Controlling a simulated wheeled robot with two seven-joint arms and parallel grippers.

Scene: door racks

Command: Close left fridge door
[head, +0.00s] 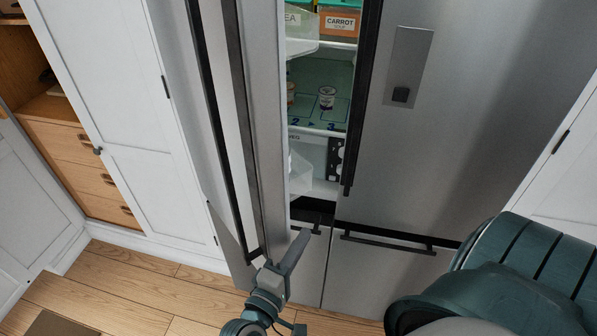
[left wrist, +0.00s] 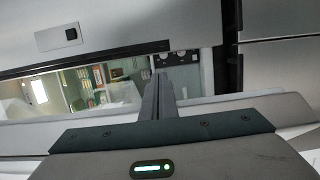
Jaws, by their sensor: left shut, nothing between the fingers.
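The left fridge door (head: 268,120) stands partly open in the head view. Its long dark handle (head: 212,110) runs down its left side. The lit fridge inside (head: 318,75) shows in the gap between it and the right door. My left gripper (head: 300,240) is shut and empty at the low end of the left door, close to its edge; I cannot tell whether it touches. In the left wrist view the shut fingers (left wrist: 163,92) point at the fridge opening. My right gripper is not in view.
The right fridge door (head: 440,130) looks closed, with a dark handle (head: 362,95) and a dispenser. Lower drawers with handles (head: 388,242) sit below. White cabinets (head: 115,90) stand at left. My own teal arm fills the lower right.

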